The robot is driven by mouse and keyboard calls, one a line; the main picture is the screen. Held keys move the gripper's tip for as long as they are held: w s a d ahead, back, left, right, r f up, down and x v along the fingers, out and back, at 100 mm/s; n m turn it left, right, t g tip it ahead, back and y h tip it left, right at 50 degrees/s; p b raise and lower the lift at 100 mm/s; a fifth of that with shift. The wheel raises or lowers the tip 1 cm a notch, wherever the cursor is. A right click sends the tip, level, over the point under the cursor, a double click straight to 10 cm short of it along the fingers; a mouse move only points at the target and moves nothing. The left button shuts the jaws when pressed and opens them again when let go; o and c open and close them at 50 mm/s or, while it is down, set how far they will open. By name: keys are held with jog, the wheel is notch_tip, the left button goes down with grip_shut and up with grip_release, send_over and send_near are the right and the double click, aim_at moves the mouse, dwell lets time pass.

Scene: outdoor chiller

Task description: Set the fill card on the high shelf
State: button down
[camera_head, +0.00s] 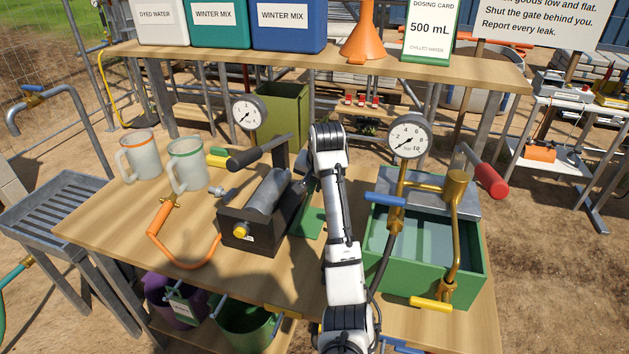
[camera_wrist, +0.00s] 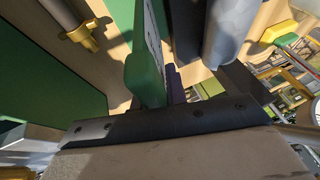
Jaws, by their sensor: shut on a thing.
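The fill card appears to be the green-edged card with a white printed face in the wrist view (camera_wrist: 148,78); its writing is too oblique to read. My gripper (camera_wrist: 172,92) is shut on it, low between the black-boxed pump and the green tank. In the head view my wrist and arm hide most of the gripper; a green part of the card (camera_head: 309,223) shows beside my arm, just above or touching the table. The high shelf (camera_head: 300,64) is the wooden board across the back, well above the gripper.
The shelf holds several jugs (camera_head: 288,22), an orange funnel (camera_head: 364,38) and a 500 mL dosing card (camera_head: 430,30). The black pump box (camera_head: 247,228) stands left of my arm, the green tank (camera_head: 455,275) right. Gauges (camera_head: 408,138) rise near it. Bare shelf shows right of the dosing card.

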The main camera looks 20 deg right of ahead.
jog(key=c, duration=1.9)
grip_release()
jog(key=shift+f, duration=0.1)
jog(key=o, duration=0.5)
